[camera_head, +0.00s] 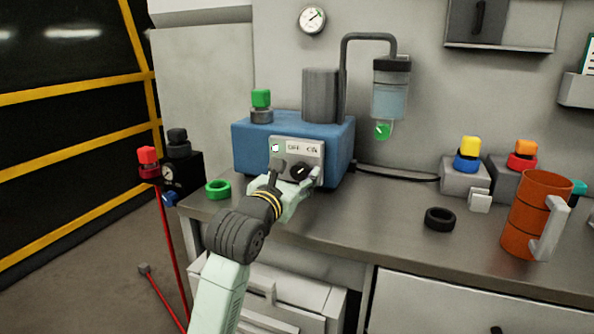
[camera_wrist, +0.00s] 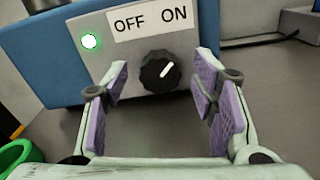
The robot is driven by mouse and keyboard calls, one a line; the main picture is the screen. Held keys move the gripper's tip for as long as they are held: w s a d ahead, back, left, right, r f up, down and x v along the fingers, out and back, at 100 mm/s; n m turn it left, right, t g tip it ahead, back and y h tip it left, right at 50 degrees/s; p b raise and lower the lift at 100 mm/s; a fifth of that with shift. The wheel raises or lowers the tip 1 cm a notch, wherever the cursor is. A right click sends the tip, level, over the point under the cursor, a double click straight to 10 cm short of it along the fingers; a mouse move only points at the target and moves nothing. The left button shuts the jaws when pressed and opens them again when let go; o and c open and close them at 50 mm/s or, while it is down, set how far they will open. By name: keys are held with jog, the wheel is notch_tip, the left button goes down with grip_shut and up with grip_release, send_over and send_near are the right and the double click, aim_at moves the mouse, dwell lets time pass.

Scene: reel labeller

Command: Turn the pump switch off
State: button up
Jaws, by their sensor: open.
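The pump is a blue box (camera_head: 245,148) on the bench with a grey panel (camera_head: 312,150) on its front. The panel bears OFF and ON labels (camera_wrist: 149,20), with OFF on the left. The pump switch is a black round knob (camera_wrist: 161,72) below the labels; its white mark points up and right, toward ON. A green lamp (camera_wrist: 91,41) left of the labels is lit. My gripper (camera_wrist: 165,100) is open and empty in front of the panel, its purple-padded fingers on either side of the knob and apart from it. The knob also shows in the head view (camera_head: 300,171).
A green ring (camera_head: 218,189) lies left of my gripper. A black ring (camera_head: 439,219) and an orange mug (camera_head: 535,215) stand to the right. A hose (camera_head: 395,176) runs along the back of the bench. Bare bench top lies right of the pump.

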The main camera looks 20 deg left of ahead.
jog(key=shift+w, duration=0.5)
jog(key=shift+c, duration=0.2)
jog(key=c, duration=1.1)
